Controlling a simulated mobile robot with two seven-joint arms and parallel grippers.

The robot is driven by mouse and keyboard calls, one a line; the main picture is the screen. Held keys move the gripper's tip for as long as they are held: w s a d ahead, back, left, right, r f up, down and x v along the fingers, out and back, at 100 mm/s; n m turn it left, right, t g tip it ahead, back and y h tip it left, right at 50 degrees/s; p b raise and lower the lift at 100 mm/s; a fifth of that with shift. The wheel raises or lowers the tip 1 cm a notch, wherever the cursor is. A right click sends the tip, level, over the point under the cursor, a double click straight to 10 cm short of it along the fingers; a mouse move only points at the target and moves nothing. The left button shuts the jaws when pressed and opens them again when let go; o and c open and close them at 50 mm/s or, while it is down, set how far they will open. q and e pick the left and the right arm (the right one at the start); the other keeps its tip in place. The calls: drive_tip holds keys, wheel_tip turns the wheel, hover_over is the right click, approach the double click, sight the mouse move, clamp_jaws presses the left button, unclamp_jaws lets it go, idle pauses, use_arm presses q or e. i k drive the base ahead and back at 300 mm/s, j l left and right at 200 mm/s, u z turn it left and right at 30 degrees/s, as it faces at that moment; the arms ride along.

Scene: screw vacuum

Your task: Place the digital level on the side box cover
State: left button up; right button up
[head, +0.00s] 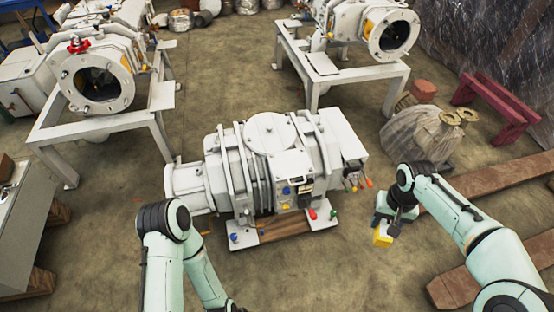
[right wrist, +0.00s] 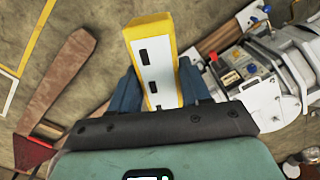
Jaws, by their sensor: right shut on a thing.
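The digital level (head: 382,237) is a yellow-edged block with a pale face and dark slots. My right gripper (head: 386,222) is shut on it and holds it to the right of the screw vacuum (head: 270,165). In the right wrist view the level (right wrist: 155,60) stands out between the blue fingers of the gripper (right wrist: 158,88). A grey box with a flat top (head: 345,140) sits at the vacuum's right end, apart from the level; it looks like the side box cover. My left arm shows at lower left, but its gripper is out of frame.
Coloured knobs stick out below the box's right side. A labelled control panel (head: 298,190) is on the vacuum's front. Wooden beams (head: 480,185) and a plastic-wrapped bundle (head: 420,135) lie to the right. Two machines on white stands are behind. Floor around the vacuum is mostly clear.

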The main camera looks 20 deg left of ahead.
sight(291, 163)
drive_tip(key=i+j+u, duration=0.2)
drive_tip(key=j+u, duration=0.2)
drive_tip(key=i+j+u, duration=0.25)
drive_tip(key=u, duration=0.15)
drive_tip(key=i+j, duration=0.45)
drive_tip(key=j+u, duration=0.05)
drive_tip(key=j, duration=0.1)
